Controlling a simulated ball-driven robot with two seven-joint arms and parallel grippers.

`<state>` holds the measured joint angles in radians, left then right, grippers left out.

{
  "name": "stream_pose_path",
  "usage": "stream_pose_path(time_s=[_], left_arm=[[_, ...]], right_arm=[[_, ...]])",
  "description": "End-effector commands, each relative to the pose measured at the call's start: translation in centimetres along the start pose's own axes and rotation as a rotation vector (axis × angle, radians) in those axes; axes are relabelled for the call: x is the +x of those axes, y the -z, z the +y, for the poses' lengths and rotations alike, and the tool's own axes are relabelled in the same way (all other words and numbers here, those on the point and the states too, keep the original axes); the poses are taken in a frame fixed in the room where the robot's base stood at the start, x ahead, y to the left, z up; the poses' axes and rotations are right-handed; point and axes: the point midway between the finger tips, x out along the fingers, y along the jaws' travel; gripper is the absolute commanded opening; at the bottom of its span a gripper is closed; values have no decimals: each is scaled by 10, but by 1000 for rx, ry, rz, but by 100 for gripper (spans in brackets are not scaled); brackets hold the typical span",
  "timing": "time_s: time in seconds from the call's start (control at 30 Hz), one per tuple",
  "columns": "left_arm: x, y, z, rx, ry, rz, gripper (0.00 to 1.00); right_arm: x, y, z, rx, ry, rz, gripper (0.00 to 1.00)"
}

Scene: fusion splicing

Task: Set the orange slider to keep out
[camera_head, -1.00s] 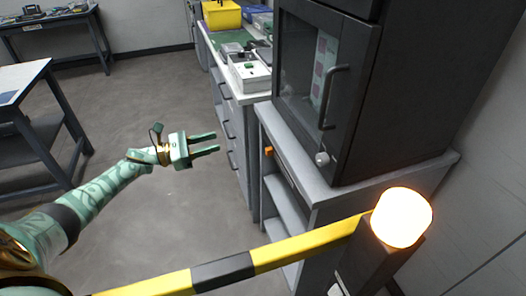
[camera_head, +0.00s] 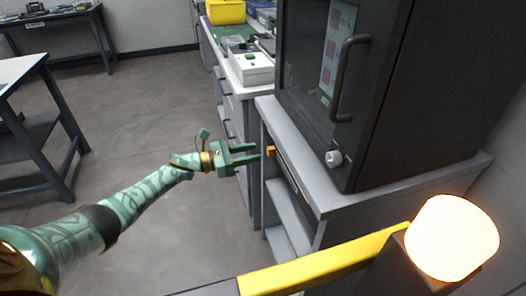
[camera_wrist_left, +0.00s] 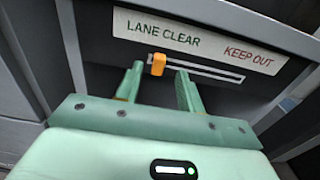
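The orange slider (camera_head: 270,151) sits on the front of the grey cabinet under the dark oven-like unit. In the left wrist view the slider (camera_wrist_left: 158,64) is at the left end of its slot (camera_wrist_left: 215,72), below the green words LANE CLEAR on the label plate (camera_wrist_left: 200,40). The red words KEEP OUT are above the slot's right end. My left gripper (camera_head: 256,153) is open, its fingertips just short of or at the slider. In the left wrist view the slider shows between the two fingertips (camera_wrist_left: 160,72); contact cannot be told. My right gripper is not in view.
A yellow and black barrier arm (camera_head: 325,266) with a glowing lamp (camera_head: 451,238) crosses the front right. The dark unit (camera_head: 400,100) with a handle and knob stands on the cabinet. A workbench (camera_head: 250,66) with equipment is behind. Open floor lies left.

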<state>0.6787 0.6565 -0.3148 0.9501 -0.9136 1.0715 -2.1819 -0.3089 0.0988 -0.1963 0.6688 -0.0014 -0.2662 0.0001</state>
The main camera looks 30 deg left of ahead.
Motion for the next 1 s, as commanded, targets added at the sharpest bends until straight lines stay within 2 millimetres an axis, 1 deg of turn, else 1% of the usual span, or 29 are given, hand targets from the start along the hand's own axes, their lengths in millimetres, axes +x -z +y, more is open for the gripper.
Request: stream_pose_path(time_s=[0.03,0.1,0.23,0.4,0.6,0.67,0.7,0.73,0.77,0.9,1.0], left_arm=[[11,1,0,-1,0,-2,38],[22,1,0,-1,1,-1,38],[36,1,0,-1,-1,0,38],[42,1,0,-1,0,1,38],[42,0,0,-1,0,1,38],[42,0,0,-1,0,1,22],[42,0,0,-1,0,1,10],[42,0,0,-1,0,1,2],[42,0,0,-1,0,1,0],[42,0,0,0,0,1,0],[45,-2,-6,0,1,-1,0]], right_arm=[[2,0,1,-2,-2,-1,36],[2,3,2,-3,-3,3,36],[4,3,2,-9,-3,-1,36],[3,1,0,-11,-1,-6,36],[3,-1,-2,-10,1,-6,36],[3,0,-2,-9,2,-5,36],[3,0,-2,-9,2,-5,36],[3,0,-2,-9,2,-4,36],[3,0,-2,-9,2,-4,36],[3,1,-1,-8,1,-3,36],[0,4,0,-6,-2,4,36]])
